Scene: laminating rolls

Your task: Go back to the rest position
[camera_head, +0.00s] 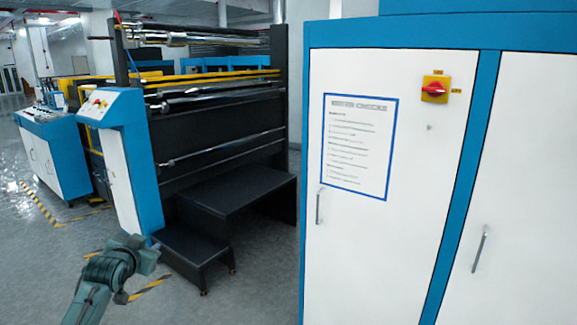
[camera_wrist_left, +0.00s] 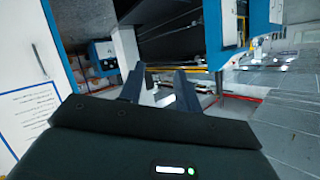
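My left gripper (camera_head: 146,258) is at the lower left of the head view, over the floor in front of the machine's black steps. Its fingers are too small there to read. In the left wrist view the two dark fingers (camera_wrist_left: 160,90) stand apart with nothing between them, so it is open and empty. My right gripper and right arm are in neither view.
A white and blue cabinet (camera_head: 415,200) with a red-yellow switch (camera_head: 435,89) fills the right side. The black roller machine (camera_head: 225,125) stands at left behind black steps (camera_head: 235,192). A control console (camera_head: 118,150) is beside it. Grey floor (camera_head: 260,280) is clear in front.

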